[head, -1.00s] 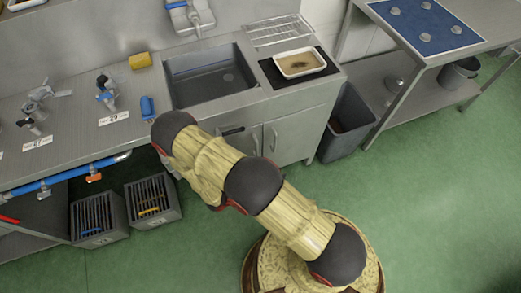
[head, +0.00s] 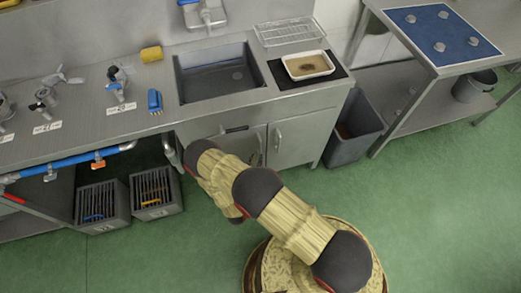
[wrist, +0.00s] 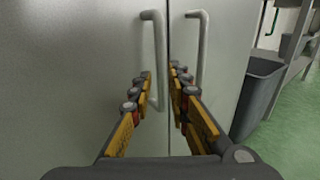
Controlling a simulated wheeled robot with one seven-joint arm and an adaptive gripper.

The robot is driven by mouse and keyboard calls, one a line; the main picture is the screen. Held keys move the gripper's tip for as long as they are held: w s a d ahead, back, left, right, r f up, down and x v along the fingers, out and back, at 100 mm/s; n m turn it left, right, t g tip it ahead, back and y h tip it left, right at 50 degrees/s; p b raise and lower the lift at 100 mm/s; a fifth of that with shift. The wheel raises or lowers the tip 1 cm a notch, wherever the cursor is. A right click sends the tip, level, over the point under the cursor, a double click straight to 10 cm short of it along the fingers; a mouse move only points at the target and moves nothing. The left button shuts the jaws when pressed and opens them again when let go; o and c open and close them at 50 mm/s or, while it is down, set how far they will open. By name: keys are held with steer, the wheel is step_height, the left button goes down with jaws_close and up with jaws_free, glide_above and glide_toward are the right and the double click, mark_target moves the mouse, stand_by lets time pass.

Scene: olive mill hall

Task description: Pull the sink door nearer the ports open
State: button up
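The sink cabinet has two grey doors below the sink basin (head: 220,75). The left door (wrist: 70,60), on the side of the ports (head: 118,82), looks shut, and my arm hides much of it in the head view. Its bar handle (wrist: 158,50) stands upright near the middle gap. The right door (head: 295,138) is shut, with its own handle (wrist: 202,45). My gripper (wrist: 160,76) is open in the wrist view, its fingers on either side of the left handle's lower part. I cannot tell whether they touch it. The head view hides my gripper behind my arm.
A grey bin (head: 352,128) stands right of the cabinet. Two slatted crates (head: 156,192) sit under the counter at left, near a blue pipe (head: 75,160). A steel table (head: 455,50) stands at right. The green floor at right is clear.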

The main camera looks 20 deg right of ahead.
mark_target(260, 151)
steer(key=shift+b+x, duration=0.6)
steer(key=shift+x, duration=2.55)
steer(key=shift+c, duration=0.8)
jaws_close()
